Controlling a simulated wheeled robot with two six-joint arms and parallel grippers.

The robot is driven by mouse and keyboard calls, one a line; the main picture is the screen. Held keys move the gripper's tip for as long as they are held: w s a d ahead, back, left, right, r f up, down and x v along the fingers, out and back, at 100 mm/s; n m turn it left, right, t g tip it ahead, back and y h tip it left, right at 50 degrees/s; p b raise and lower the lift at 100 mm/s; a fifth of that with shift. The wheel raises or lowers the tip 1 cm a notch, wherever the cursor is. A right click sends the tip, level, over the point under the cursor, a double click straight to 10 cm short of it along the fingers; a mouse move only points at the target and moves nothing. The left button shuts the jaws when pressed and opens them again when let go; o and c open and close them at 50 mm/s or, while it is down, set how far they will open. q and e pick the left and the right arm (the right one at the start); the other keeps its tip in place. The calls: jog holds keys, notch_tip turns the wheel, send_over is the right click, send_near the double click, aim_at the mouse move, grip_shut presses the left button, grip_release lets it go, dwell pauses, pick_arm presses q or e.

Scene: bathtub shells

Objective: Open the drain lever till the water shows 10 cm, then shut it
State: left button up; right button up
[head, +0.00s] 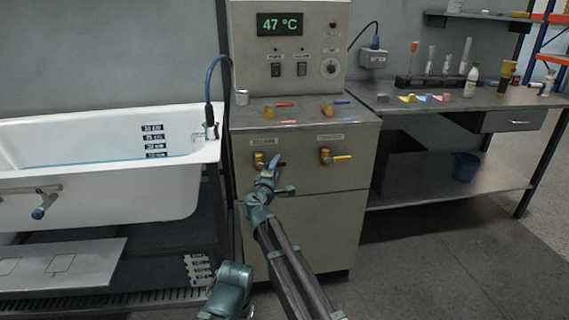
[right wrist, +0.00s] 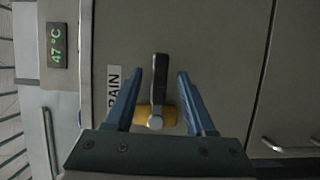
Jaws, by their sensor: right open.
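The drain lever (right wrist: 159,78) has a dark handle on a yellow valve body, beside a partly covered DRAIN label (right wrist: 115,88). In the head view its yellow valve (head: 258,157) is on the cabinet front, partly behind my right gripper (head: 273,163). In the right wrist view my right gripper (right wrist: 157,95) is open, with one blue finger on each side of the handle and gaps showing. The white bathtub (head: 120,195) holds water (head: 85,161), its edge near the lower depth marks (head: 153,141). The exact reading is too small to tell. My left gripper is not in view.
A second yellow-handled valve (head: 341,157) is right of the drain valve. The control panel (head: 290,45) above reads 47 °C. Red and blue levers lie on the cabinet top. A workbench (head: 440,98) with bottles and coloured pieces stands at the right. Floor in front of the workbench is clear.

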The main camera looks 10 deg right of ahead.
jog(key=shift+x, duration=1.1)
grip_shut()
jog(key=shift+s, duration=0.1)
dwell(0.5)
